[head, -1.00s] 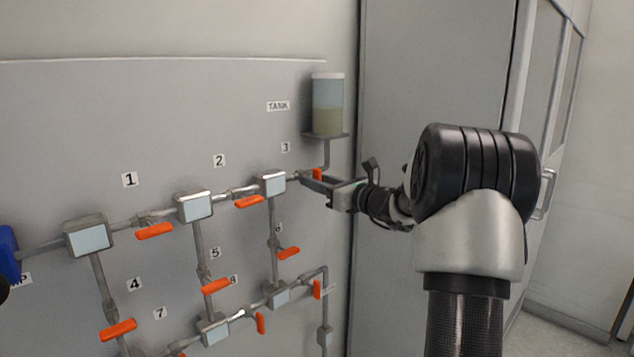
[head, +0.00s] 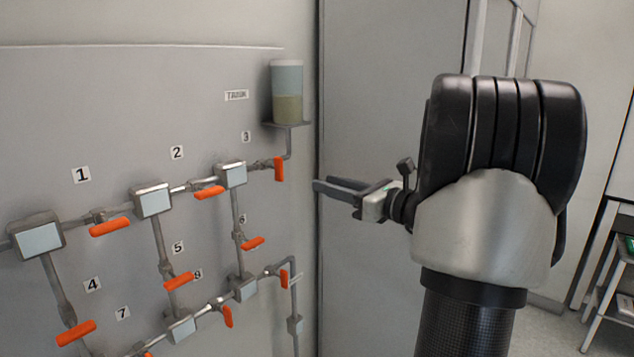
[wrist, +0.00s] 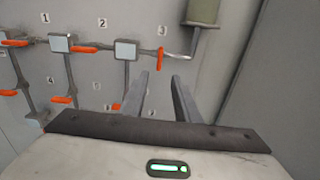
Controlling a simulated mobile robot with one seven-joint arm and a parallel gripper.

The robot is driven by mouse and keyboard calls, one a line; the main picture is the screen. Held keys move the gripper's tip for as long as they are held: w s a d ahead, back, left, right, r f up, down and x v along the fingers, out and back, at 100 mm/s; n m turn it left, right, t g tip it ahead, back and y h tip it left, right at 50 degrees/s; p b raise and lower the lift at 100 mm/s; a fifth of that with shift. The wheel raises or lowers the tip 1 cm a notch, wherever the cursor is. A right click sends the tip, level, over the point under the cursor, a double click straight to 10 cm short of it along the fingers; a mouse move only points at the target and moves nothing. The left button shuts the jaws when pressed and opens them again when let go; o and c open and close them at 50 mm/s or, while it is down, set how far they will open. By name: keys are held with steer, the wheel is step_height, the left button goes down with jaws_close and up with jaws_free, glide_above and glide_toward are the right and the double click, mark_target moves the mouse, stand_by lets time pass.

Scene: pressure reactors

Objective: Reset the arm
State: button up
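My gripper (head: 335,189) is in the middle of the head view, to the right of the pipe panel and apart from it. In the wrist view its two fingers (wrist: 163,82) stand apart with nothing between them. The closest valve is the upright orange handle (head: 279,169) below the tank, left of the fingertips; it also shows in the wrist view (wrist: 160,57). My arm's large black joint fills the right of the head view.
The panel holds several orange valve handles, such as one under label 1 (head: 110,228), and grey box joints (head: 152,200). The tank (head: 287,92) sits on a small shelf. A tall grey cabinet (head: 390,90) stands behind my gripper. A shelf rack (head: 610,290) is at far right.

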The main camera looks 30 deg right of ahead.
steer(key=shift+s+d, duration=0.1)
steer(key=shift+s, duration=0.15)
stand_by(0.3)
